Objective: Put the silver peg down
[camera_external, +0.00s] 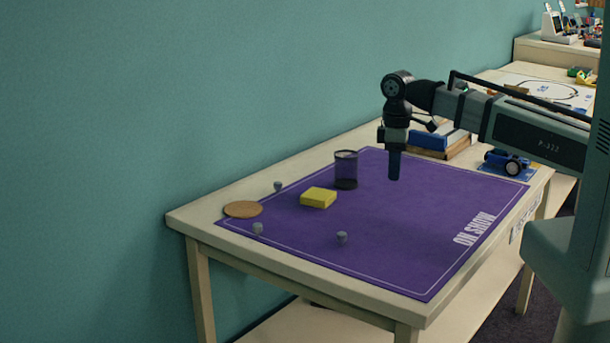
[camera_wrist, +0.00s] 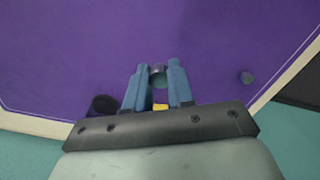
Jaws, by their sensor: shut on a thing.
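My gripper (camera_external: 393,178) hangs fingers down above the far right part of the purple mat, apart from the mat. In the wrist view, my gripper (camera_wrist: 158,70) is shut on the silver peg (camera_wrist: 157,77), a small grey piece between the blue fingertips. The fingers hide most of the peg, and I cannot make it out in the external view.
Small grey pegs stand at the table's left end (camera_external: 277,186), (camera_external: 257,229) and on the mat's front (camera_external: 342,237). The mat's (camera_external: 400,240) right half is clear.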

